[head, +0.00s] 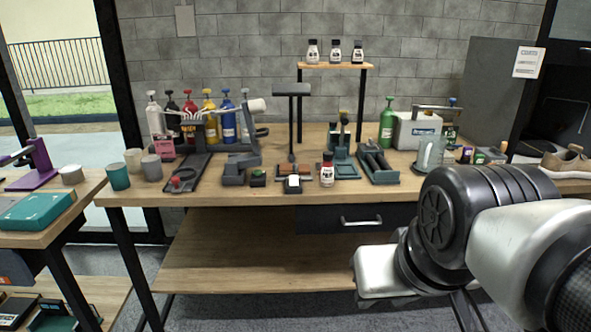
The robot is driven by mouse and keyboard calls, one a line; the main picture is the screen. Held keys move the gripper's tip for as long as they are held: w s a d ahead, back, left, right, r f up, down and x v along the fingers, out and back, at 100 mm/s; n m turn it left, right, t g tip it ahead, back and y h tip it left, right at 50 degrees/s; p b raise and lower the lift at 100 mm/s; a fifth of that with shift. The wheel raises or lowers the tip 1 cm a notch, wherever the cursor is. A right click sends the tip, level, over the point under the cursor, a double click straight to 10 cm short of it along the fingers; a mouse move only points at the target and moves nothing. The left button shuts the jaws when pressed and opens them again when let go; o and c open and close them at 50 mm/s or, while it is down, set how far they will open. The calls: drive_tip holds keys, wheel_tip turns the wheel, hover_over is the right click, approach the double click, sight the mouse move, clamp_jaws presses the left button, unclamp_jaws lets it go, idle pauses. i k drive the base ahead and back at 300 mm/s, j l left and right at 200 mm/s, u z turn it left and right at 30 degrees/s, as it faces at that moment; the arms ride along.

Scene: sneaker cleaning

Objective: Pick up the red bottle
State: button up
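The red bottle (189,117) stands upright at the back left of the wooden workbench (130,193), in a row of bottles. A black bottle (171,117) is just left of it and a yellow bottle (209,116) just right of it. My arm comes in from the lower right, in front of the bench and far from the red bottle. The fingers of my gripper do not show.
The grey device (190,168) stands in front of the row, with a pink-labelled box (163,148) beside it. Cups (118,177) stand at the bench's left end. A black T-shaped stand (292,120), several small tools and a green bottle (387,125) fill the middle and right.

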sight(327, 170)
drive_tip(key=i+u, duration=0.25)
drive_tip(key=i+l+u, duration=0.15)
drive_tip(key=u, duration=0.15)
drive_tip(key=i+l+u, duration=0.4)
drive_tip(key=l, duration=0.35)
drive_tip(key=i+l+u, duration=0.2)
drive_tip(key=l, duration=0.2)
